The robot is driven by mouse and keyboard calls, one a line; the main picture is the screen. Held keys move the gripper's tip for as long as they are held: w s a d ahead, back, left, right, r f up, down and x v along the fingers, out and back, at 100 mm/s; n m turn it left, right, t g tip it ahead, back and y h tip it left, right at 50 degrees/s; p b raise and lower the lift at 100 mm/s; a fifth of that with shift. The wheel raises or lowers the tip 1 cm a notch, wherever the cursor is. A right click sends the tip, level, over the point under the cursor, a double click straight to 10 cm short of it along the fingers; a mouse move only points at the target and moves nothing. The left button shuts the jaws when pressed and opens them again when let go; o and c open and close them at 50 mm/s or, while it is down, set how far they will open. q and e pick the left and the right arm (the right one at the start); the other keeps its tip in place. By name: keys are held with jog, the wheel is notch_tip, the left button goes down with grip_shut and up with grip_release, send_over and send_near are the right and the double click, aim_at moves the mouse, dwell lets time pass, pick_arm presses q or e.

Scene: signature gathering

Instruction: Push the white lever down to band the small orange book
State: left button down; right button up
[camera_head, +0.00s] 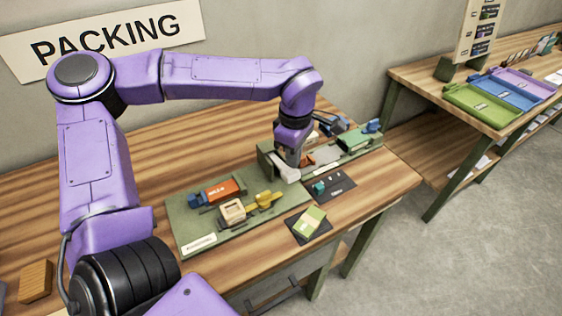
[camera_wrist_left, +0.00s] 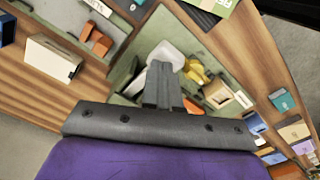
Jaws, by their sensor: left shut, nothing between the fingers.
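The white lever (camera_head: 287,173) sticks out at the near left end of a green fixture (camera_head: 265,160) on the table. Its pale end also shows in the left wrist view (camera_wrist_left: 166,52), just beyond my fingertips. My left gripper (camera_head: 291,160) points down at the lever, with its fingers shut and empty. It looks very close to the lever; I cannot tell whether they touch. A small orange block (camera_head: 307,159), possibly the orange book, lies just right of the gripper, partly hidden. A similar orange block shows in the left wrist view (camera_wrist_left: 97,41). My right gripper is out of view.
A green board (camera_head: 190,222) holds a blue-and-orange piece (camera_head: 218,192), a beige block (camera_head: 233,211) and a yellow piece (camera_head: 264,199). A green card on a dark mat (camera_head: 309,223) lies near the front edge. Colored trays (camera_head: 484,105) stand on another table.

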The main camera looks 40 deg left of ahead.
aim_at(293, 175)
pick_arm(q)
jog(key=shift+f+b, duration=1.35)
jog(key=shift+f, duration=2)
dwell(0.4)
jog(key=shift+r, duration=0.1)
dwell(0.3)
notch_tip(293, 175, up, 9)
jog(key=p, duration=1.1)
